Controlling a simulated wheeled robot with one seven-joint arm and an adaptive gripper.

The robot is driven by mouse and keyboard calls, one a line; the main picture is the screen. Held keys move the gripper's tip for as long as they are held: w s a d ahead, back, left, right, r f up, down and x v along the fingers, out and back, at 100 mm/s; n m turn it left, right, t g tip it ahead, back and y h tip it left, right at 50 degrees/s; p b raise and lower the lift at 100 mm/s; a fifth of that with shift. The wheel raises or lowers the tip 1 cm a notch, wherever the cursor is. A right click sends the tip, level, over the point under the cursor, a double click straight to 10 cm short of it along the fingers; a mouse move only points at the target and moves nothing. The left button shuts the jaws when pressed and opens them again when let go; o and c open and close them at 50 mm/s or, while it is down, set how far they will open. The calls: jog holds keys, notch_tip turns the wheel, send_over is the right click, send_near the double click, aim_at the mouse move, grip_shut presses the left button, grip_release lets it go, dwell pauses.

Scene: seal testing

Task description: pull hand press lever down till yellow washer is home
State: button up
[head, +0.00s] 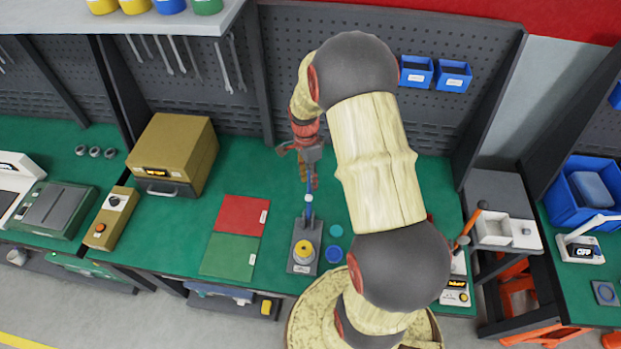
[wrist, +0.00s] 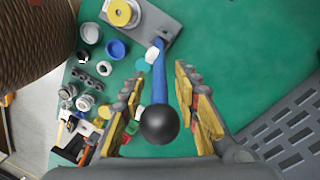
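The hand press (head: 294,264) stands on the green bench in the head view, and its grey base (wrist: 152,24) shows at the top of the wrist view. The yellow washer (head: 303,248) sits on the press; it also shows in the wrist view (wrist: 121,12). I cannot tell how deep it sits. The blue lever (wrist: 159,80) ends in a black ball knob (wrist: 160,124). My gripper (wrist: 157,84) is open, with one finger on each side of the lever and visible gaps between. In the head view the lever (head: 309,207) rises toward my gripper.
A blue cup (wrist: 117,48), a teal disc (wrist: 142,65) and several small parts lie beside the press. Red (head: 242,215) and green (head: 230,256) mats lie to its left. A brown box (head: 172,150) stands farther left. The pegboard (head: 235,110) closes off the back.

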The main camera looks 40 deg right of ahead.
jog(key=shift+c, duration=1.2)
jog(key=c, duration=0.5)
grip_shut()
jog(key=shift+r, duration=0.15)
